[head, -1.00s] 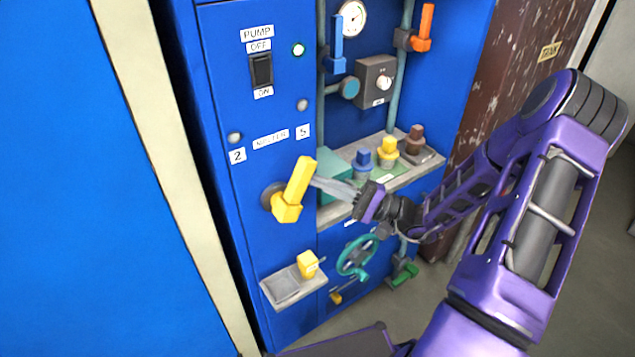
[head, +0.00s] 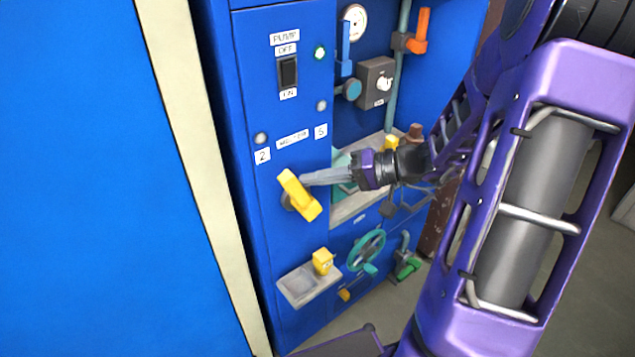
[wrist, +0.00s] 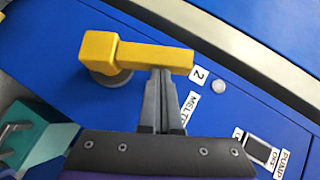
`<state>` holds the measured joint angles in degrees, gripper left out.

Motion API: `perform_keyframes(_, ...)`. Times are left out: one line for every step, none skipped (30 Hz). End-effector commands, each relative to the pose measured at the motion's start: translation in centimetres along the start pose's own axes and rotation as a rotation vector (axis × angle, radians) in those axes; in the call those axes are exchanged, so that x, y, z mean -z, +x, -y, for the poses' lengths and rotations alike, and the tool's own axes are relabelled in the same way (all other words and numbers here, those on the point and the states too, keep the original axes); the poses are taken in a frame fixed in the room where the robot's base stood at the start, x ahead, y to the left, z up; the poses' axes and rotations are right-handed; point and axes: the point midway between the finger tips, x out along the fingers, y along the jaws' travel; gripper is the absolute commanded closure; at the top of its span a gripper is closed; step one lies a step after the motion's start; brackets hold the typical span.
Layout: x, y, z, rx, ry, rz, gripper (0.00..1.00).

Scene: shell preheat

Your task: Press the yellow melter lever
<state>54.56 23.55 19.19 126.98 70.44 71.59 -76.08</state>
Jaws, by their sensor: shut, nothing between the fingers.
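The yellow melter lever (head: 296,190) is on the blue cabinet front, below the MELTER label (head: 292,139). Its handle tilts up and to the left, towards the label "2" (head: 262,155). In the wrist view the lever (wrist: 150,57) runs from its round grey base to the label "2". My gripper (head: 304,181) is shut and empty, at the right side of the handle. In the wrist view its fingertips (wrist: 160,73) are together against the handle's edge or very close to it; contact is not certain.
The PUMP switch (head: 288,71) and a lit green lamp (head: 319,53) are above. A small shelf with a yellow block (head: 323,261) and a teal handwheel (head: 366,250) are below. My arm hides part of the recessed shelf (head: 350,208) at the right.

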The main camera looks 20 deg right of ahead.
Motion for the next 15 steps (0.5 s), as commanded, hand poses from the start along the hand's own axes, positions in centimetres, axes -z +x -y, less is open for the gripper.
perform_keyframes(-0.39,0.35,-0.09,-0.027,-0.03,0.003,1.0)
perform_keyframes(-0.48,0.45,-0.03,-0.043,-0.045,0.003,1.0)
perform_keyframes(-0.58,0.57,0.02,-0.063,-0.065,0.002,1.0)
perform_keyframes(-0.66,0.63,0.1,-0.077,-0.079,0.002,1.0)
perform_keyframes(-0.75,0.7,0.12,-0.09,-0.091,0.002,1.0)
perform_keyframes(-0.81,0.78,0.17,-0.107,-0.109,0.002,1.0)
perform_keyframes(-0.87,0.85,0.2,-0.118,-0.12,0.002,1.0)
perform_keyframes(-0.91,0.9,0.18,-0.117,-0.119,0.002,1.0)
perform_keyframes(-0.95,0.94,0.19,-0.115,-0.116,0.002,1.0)
perform_keyframes(-0.98,0.97,0.21,-0.115,-0.115,0.001,1.0)
perform_keyframes(-1.01,0.99,0.23,-0.115,-0.114,0.001,1.0)
perform_keyframes(-1.04,1.01,0.25,-0.114,-0.113,0.001,1.0)
perform_keyframes(-1.06,1.03,0.28,-0.114,-0.113,0.001,1.0)
perform_keyframes(-1.08,1.04,0.3,-0.114,-0.113,0.001,1.0)
perform_keyframes(-1.1,1.07,0.34,-0.113,-0.113,0.001,1.0)
